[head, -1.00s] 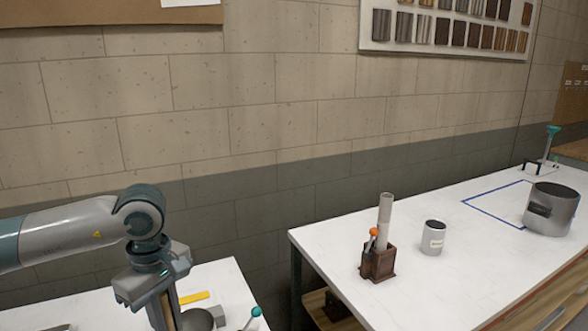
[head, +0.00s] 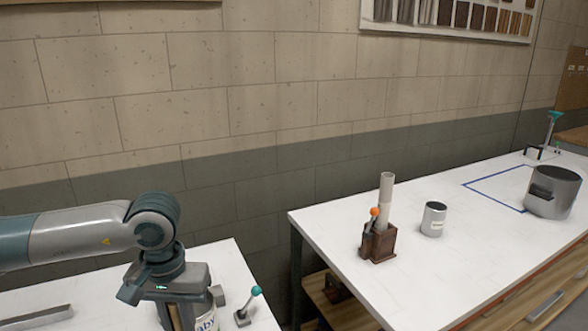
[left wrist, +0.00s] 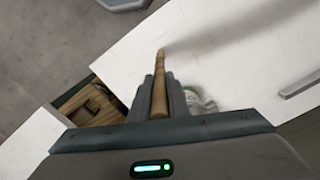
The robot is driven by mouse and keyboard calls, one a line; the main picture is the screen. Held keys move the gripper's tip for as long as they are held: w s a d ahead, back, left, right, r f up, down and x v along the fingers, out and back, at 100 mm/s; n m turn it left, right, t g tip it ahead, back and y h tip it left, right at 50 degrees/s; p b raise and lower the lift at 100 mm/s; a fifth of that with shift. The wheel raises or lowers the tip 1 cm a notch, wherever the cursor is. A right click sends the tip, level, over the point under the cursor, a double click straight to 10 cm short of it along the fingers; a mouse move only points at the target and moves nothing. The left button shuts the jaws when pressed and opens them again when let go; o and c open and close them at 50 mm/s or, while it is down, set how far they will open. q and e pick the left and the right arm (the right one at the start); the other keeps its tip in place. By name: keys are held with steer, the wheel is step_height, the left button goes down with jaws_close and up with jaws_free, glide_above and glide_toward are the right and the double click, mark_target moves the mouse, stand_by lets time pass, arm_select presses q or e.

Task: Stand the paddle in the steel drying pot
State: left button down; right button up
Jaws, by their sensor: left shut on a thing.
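My left gripper (head: 178,310) is above the near-left white table in the head view, pointing down, its fingertips cut off by the bottom edge. In the left wrist view its fingers (left wrist: 161,98) are shut on the paddle, whose wooden shaft (left wrist: 159,68) runs between and beyond them. The paddle's lower end cannot be made out. A large steel pot (head: 552,193) with a dark handle stands on the far right table. A smaller grey steel pot (head: 433,220) with a pale label stands left of it, open at the top. My right gripper is not in view.
A labelled can (head: 207,320) stands close beside my left gripper. A teal-knobbed stand (head: 246,306) is right of it. A brown holder (head: 379,243) with a pale tube stands left of the small pot. A grey bar (head: 36,318) lies on the left table.

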arm_select(q)
steer(key=shift+w+r, duration=0.15)
steer(key=w+r, duration=0.6)
steer(key=w, duration=0.1)
steer(key=shift+w, duration=0.4)
stand_by(0.5)
stand_by(0.3)
